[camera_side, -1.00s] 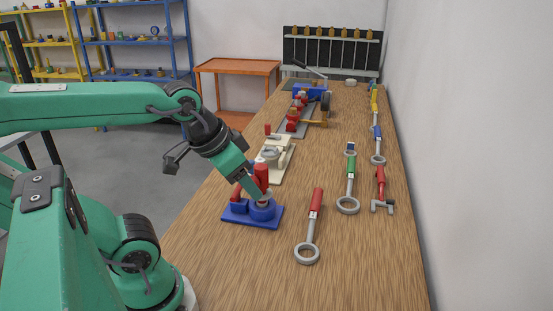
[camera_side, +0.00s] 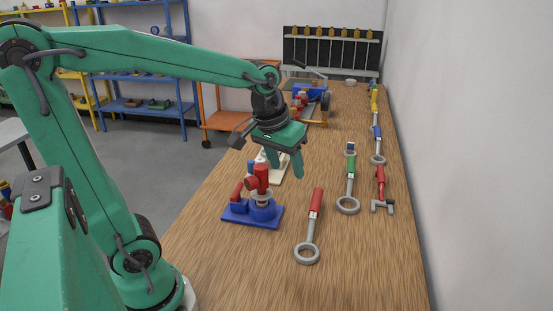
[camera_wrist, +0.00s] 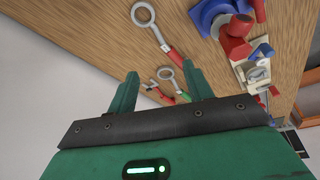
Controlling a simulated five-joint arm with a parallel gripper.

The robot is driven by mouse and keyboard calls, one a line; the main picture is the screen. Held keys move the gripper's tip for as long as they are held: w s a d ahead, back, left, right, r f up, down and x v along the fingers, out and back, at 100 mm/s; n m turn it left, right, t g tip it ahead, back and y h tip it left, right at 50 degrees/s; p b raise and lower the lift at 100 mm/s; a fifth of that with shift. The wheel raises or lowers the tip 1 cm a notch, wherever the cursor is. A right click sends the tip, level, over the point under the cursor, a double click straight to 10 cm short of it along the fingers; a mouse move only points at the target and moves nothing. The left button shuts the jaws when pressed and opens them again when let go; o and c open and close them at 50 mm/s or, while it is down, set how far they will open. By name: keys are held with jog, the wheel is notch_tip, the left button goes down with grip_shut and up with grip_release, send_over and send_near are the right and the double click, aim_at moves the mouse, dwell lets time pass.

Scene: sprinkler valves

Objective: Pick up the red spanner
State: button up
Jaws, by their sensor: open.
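A red spanner (camera_side: 316,203) with a grey shaft and a grey ring end lies flat on the wooden bench, with its ring toward the near side. It also shows at the top of the wrist view (camera_wrist: 152,30), beyond the fingers. My gripper (camera_side: 285,168) is open and empty. Its green fingers point down, above the bench behind the blue-based valve and to the left of the spanner. In the wrist view the two fingers (camera_wrist: 160,72) stand apart with nothing held between them.
A valve with a blue base (camera_side: 252,213) and red parts stands left of the spanner. A green-handled ring spanner (camera_side: 351,165) and a forked red tool (camera_side: 381,183) lie to the right. A cream-based valve (camera_side: 280,176) is partly hidden behind my gripper. The near bench is clear.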

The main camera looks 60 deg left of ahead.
jog(key=w+a+f+n+g, duration=0.25)
jog(key=w+f, duration=0.35)
jog(key=w, duration=0.3)
jog(key=n, duration=0.3)
send_over(316, 202)
jog(key=shift+g, duration=0.35)
jog(key=f, duration=0.7)
jog(key=shift+s+d+f, duration=0.3)
jog(key=shift+f, duration=0.05)
jog(key=shift+w+a+f, duration=0.2)
jog(key=shift+w+f, duration=0.1)
jog(key=shift+f, duration=0.25)
jog(key=shift+f, duration=0.15)
jog(key=shift+s+f, duration=0.1)
jog(key=shift+f, duration=3.65)
grip_shut()
